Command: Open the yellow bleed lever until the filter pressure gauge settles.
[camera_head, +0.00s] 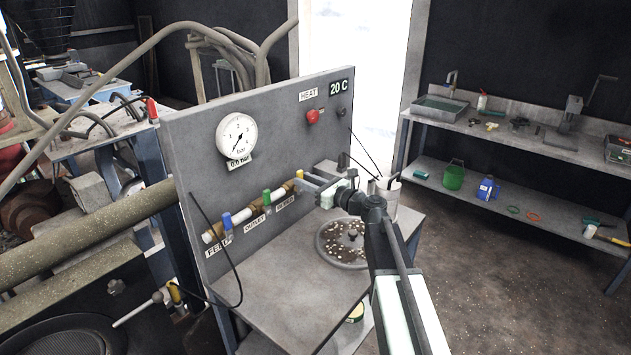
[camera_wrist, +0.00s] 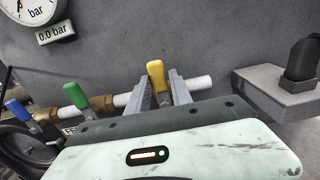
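The yellow bleed lever (camera_head: 299,174) stands up from the pipe at the right end of the valve row on the grey panel. In the wrist view the yellow lever (camera_wrist: 156,75) is at the fingertips. My gripper (camera_wrist: 162,88) is open, with one finger on each side of the lever; I cannot tell whether either touches it. My gripper (camera_head: 306,183) reaches the panel from the right in the head view. The round pressure gauge (camera_head: 236,135) has its needle toward the lower left. The readout below it (camera_head: 239,160) shows 0.0 bar.
A blue feed lever (camera_head: 227,220) and a green outlet lever (camera_head: 266,197) stand along the same pipe to the left. A grey block (camera_wrist: 275,88) juts out right of my gripper.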

